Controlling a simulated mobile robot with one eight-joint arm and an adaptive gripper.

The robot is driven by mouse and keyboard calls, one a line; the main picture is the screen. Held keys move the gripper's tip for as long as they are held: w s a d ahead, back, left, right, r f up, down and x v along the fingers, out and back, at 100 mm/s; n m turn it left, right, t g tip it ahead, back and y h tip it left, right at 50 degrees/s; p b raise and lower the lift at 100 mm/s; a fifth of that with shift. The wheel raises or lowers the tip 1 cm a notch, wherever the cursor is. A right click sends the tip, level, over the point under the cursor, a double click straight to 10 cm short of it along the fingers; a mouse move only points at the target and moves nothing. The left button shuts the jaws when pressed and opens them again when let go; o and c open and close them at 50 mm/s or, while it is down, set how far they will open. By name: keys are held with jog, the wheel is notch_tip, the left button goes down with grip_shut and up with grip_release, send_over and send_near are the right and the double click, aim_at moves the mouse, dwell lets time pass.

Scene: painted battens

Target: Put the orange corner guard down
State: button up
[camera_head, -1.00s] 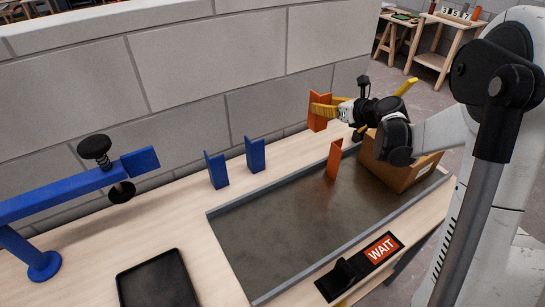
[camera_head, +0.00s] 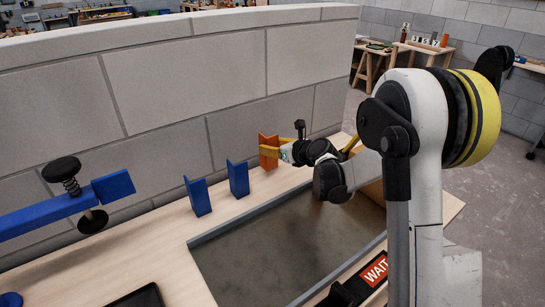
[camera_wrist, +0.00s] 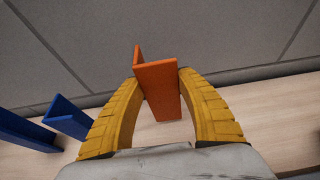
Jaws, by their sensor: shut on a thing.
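The orange corner guard (camera_head: 268,148) is upright between the yellow fingers of my gripper (camera_head: 279,149), at the right end of a row with two blue corner guards (camera_head: 198,197) (camera_head: 238,179). In the wrist view, my gripper (camera_wrist: 159,76) is shut on the orange corner guard (camera_wrist: 160,82), one finger on each side. Its lower end is over or on the pale wood; I cannot tell whether it touches. The blue guards stand to its left, apart from it, and also show in the wrist view (camera_wrist: 70,118).
A grey block wall (camera_head: 160,100) rises close behind the row. The sunken metal area (camera_head: 270,255) lies in front. A blue clamp arm (camera_head: 50,217) is at left. A WAIT sign (camera_head: 375,271) sits at the front right. My arm partly covers a cardboard box (camera_head: 374,191).

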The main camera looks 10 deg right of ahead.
jog(key=shift+f+b, duration=0.5)
jog(key=shift+f, duration=1)
jog(key=shift+f, duration=0.15)
jog(key=o, duration=1.1)
jog(key=shift+o, duration=0.2)
